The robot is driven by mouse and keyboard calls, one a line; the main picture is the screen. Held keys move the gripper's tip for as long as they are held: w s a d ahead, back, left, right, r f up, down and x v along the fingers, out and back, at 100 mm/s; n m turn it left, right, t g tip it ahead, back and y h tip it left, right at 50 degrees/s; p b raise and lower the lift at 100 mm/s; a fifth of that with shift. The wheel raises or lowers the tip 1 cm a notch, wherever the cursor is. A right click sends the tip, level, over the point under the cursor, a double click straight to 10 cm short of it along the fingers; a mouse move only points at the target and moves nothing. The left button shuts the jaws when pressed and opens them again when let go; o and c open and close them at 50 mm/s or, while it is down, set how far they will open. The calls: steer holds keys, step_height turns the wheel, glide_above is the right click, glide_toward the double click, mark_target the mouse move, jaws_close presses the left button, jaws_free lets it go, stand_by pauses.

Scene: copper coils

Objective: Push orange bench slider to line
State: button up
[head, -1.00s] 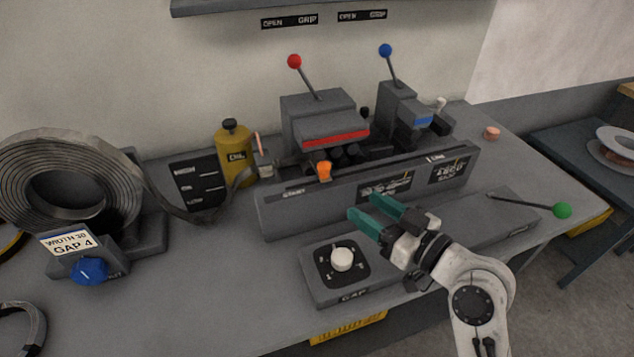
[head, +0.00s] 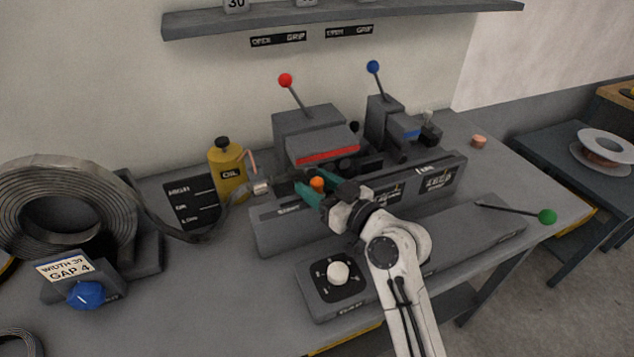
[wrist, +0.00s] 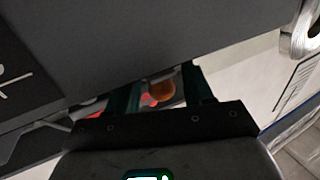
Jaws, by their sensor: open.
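The orange slider (head: 317,184) sits on the front rail of the grey bench (head: 272,236), near the rail's left part. My gripper (head: 304,188) is open, with its green fingers at the slider. In the wrist view the orange slider (wrist: 161,90) shows between the two dark green fingers (wrist: 158,92); whether they touch it I cannot tell. A dark plate marked LINE (head: 424,170) is farther right on the rail. My gripper and wrist hide part of the rail.
A yellow oil can (head: 229,170) and a metal strip from the coil (head: 60,205) are to the left. Levers with red (head: 285,80) and blue (head: 373,67) knobs rise behind. A white knob (head: 338,272) and green-knobbed lever (head: 547,216) are in front.

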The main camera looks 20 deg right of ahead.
steer(key=shift+c, duration=0.2)
jaws_close()
stand_by(0.3)
